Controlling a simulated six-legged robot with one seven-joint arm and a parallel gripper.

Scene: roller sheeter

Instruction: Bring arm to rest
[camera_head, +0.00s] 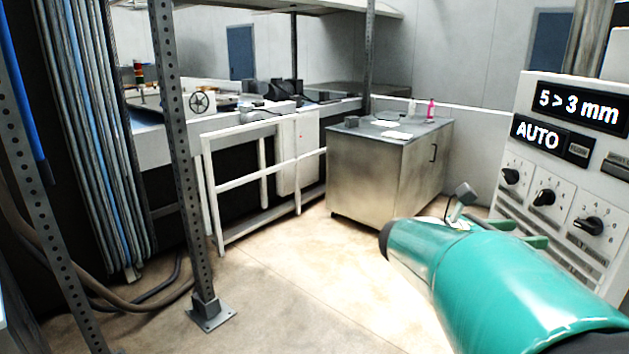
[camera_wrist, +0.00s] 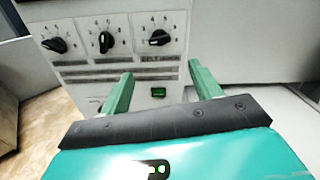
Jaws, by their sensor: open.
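My gripper (camera_wrist: 160,78) shows in the wrist view with its two green fingers wide apart and nothing between them. Its fingers point at the lower part of a control panel (camera_wrist: 125,72) with black knobs. A small lit green button (camera_wrist: 158,92) shows between the fingers. In the head view my teal arm reaches in from the lower right, in front of the same control panel (camera_head: 531,182). I cannot tell whether a finger touches the panel.
The panel display (camera_head: 578,104) reads "5 > 3 mm", with an "AUTO" sign (camera_head: 537,136) below. A metal cabinet (camera_head: 375,175) stands behind. A white railing (camera_head: 262,175) and a perforated post (camera_head: 185,160) are at left. The middle floor (camera_head: 300,275) is clear.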

